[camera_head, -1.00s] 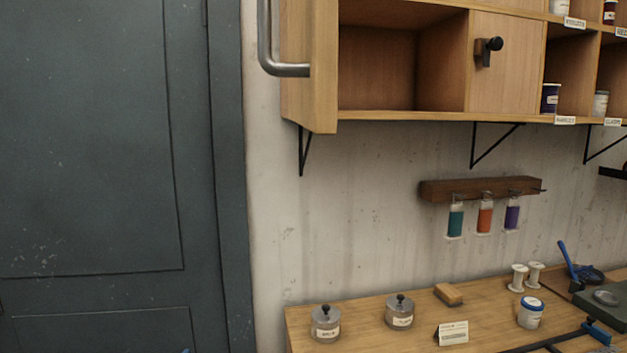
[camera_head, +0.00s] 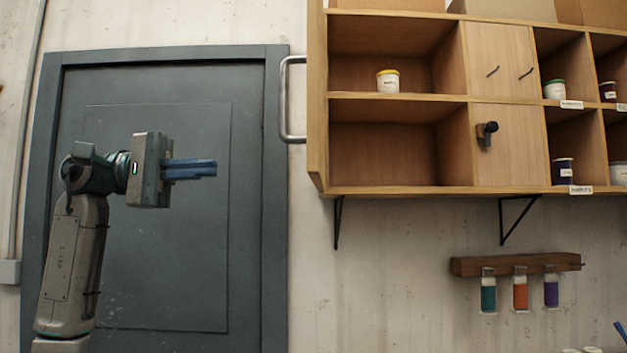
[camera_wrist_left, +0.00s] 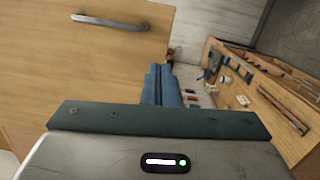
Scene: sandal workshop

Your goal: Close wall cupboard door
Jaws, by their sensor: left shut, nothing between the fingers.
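The wall cupboard (camera_head: 400,190) hangs on the wall in the upper right of the head view. Its wooden door (camera_head: 317,130) stands open at the left end, seen almost edge-on, with a metal bar handle (camera_head: 285,100) on its left-facing side. The left compartments are exposed. My left gripper (camera_head: 214,168) is shut and empty, left of the door and a little lower than the handle, apart from both. In the left wrist view, the door's broad face (camera_wrist_left: 60,65) and handle (camera_wrist_left: 110,22) lie up and left of the blue fingers (camera_wrist_left: 160,72). My right gripper is out of view.
A grey room door (camera_head: 170,260) is behind my left arm. A yellow-lidded jar (camera_head: 388,82) sits in the upper compartment. A rack of coloured bottles (camera_head: 515,265) hangs below the cupboard. Free space lies between my left gripper and the cupboard door.

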